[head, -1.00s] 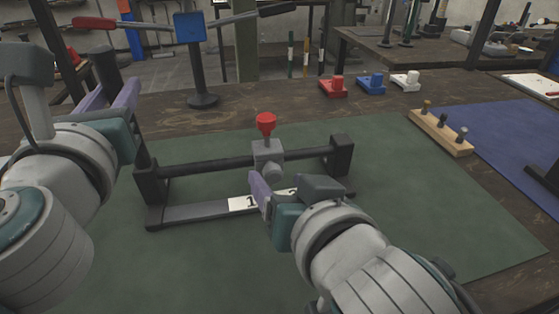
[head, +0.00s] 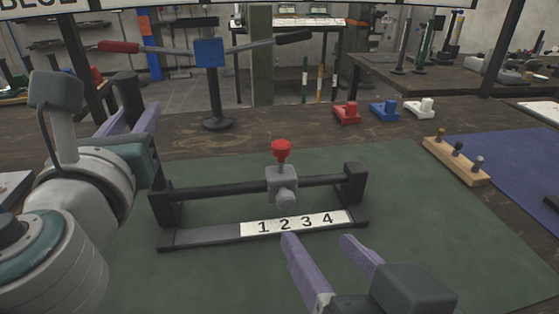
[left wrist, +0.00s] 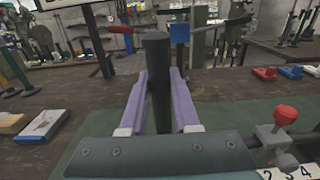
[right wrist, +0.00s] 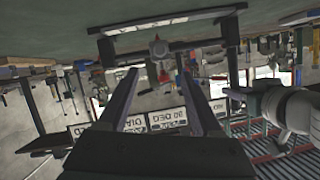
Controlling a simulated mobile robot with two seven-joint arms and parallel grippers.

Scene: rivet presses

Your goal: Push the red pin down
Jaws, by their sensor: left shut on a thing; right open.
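The red pin (head: 281,148) stands upright on the grey block (head: 282,183), its red head well above the block. The block sits on a dark rail over a strip numbered 1 2 3 4 (head: 295,222), roughly above the 2. My right gripper (head: 322,241) is open and empty in front of the strip, apart from the block. The upside-down right wrist view shows the block (right wrist: 158,48) beyond the open fingers. My left gripper (head: 130,119) is shut on a dark upright cylinder (left wrist: 158,85), left of the rail. The cylinder's lower end is hidden.
A stand with a blue block (head: 209,52) and long levers is behind the rail. Red (head: 347,113), blue (head: 384,111) and white (head: 420,108) pieces lie at the back. A wooden pin holder (head: 457,160) is at right. The green mat (head: 410,215) is clear right of the rail.

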